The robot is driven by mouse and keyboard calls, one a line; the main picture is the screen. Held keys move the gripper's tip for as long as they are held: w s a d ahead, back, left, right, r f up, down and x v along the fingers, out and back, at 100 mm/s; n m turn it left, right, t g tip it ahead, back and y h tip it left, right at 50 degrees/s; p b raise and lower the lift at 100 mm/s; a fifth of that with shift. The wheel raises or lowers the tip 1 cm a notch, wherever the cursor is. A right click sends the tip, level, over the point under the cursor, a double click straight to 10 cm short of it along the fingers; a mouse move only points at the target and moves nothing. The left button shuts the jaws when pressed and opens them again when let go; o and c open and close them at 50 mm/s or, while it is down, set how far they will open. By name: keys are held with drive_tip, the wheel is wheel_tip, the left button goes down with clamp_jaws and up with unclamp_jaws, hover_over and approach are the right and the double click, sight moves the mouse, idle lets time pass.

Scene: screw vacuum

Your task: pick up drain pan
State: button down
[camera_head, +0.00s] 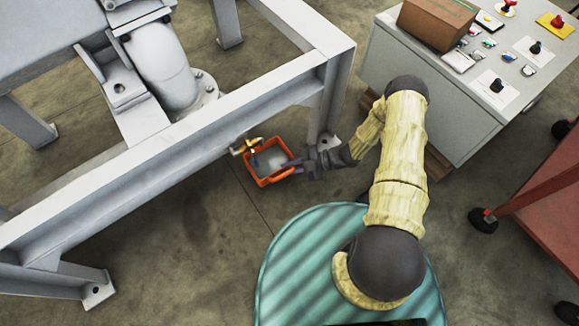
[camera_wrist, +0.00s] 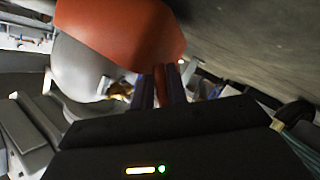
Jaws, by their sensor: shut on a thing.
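The drain pan (camera_head: 264,183) is a small orange-red tray with a pale grey inside, beside the grey steel frame in the head view. In the wrist view its orange underside or wall (camera_wrist: 120,30) fills the upper left. My gripper (camera_head: 293,165) reaches it from the right in the head view and is shut on its right edge. In the wrist view my gripper's two dark fingers (camera_wrist: 159,85) close around a thin orange part of the pan. I cannot tell whether the pan touches the floor.
The grey steel frame (camera_head: 170,150) runs diagonally beside the pan, with a leg close to my gripper. A yellow, brass-like fitting (camera_head: 245,146) is at the pan's far edge. A grey control cabinet (camera_head: 440,95) and red cart (camera_head: 545,195) stand right. Open concrete floor lies below the pan.

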drive_tip(key=s+a+p, duration=0.2)
drive_tip(key=s+a, duration=0.1)
drive_tip(key=a, duration=0.2)
drive_tip(key=s+a+p, duration=0.3)
drive_tip(key=a, duration=0.2)
drive_tip(key=s+a+p, duration=0.3)
drive_tip(key=s+a, duration=0.1)
drive_tip(key=a, duration=0.1)
drive_tip(key=shift+r, duration=0.35)
